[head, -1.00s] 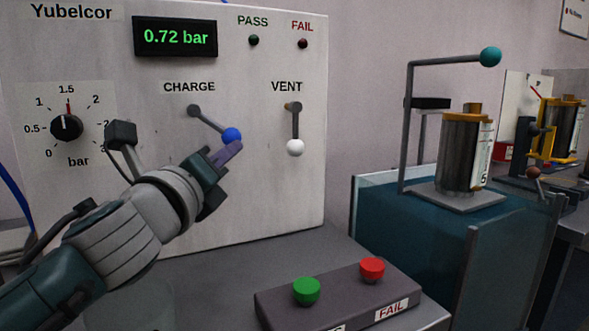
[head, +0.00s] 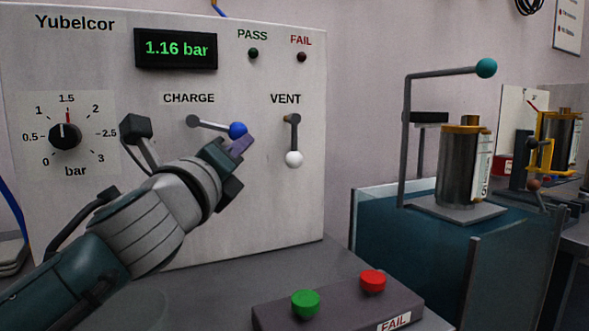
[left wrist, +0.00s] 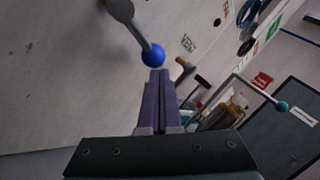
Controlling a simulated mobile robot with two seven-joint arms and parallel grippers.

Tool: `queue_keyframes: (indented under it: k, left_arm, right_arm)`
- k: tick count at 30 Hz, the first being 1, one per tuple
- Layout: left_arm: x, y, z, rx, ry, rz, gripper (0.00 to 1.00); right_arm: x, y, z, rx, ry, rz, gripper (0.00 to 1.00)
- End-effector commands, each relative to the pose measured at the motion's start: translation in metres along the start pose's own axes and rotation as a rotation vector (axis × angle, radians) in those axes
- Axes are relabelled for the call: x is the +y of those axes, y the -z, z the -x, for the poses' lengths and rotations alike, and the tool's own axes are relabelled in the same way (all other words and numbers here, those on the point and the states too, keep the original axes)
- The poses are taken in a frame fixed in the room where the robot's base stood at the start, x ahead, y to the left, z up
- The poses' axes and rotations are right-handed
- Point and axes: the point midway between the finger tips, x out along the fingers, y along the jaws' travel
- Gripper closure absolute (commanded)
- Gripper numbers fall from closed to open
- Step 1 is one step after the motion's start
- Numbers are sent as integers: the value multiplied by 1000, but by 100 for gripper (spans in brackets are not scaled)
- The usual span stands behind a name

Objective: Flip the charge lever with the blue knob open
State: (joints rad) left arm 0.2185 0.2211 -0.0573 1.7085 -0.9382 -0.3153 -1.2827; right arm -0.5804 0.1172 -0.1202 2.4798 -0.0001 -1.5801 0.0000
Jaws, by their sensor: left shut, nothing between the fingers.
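The charge lever (head: 213,125) on the white panel points right and slightly down from its pivot under the CHARGE label. Its blue knob (head: 238,130) is at the right end, and it also shows in the left wrist view (left wrist: 153,55). My left gripper (head: 240,145) is shut and empty, with its purple fingertips just below the blue knob, touching or nearly so. In the left wrist view the closed fingers (left wrist: 158,75) end right under the knob. The display (head: 176,48) reads 1.16 bar. My right gripper is not in view.
The vent lever (head: 294,135) with a white knob hangs straight down, right of my gripper. A pressure dial (head: 65,136) is at the left. A box with green (head: 305,303) and red (head: 372,281) buttons lies in front. A teal tank (head: 430,235) stands at the right.

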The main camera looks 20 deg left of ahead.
Motion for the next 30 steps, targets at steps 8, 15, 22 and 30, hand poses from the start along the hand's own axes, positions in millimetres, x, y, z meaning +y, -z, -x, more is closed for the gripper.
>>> queue_keyframes:
  k: [8, 15, 22, 30]
  left_arm:
    - [0, 2, 35, 4, -1, 1, 100]
    - [1, 1, 79, 1, -1, 2, 100]
    - [0, 1, 98, 0, 0, 1, 100]
    - [0, 0, 99, 0, 1, 1, 100]
  right_arm:
    - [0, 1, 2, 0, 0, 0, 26]
    - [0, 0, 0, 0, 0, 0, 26]
    - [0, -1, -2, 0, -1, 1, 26]
    - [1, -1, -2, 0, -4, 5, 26]
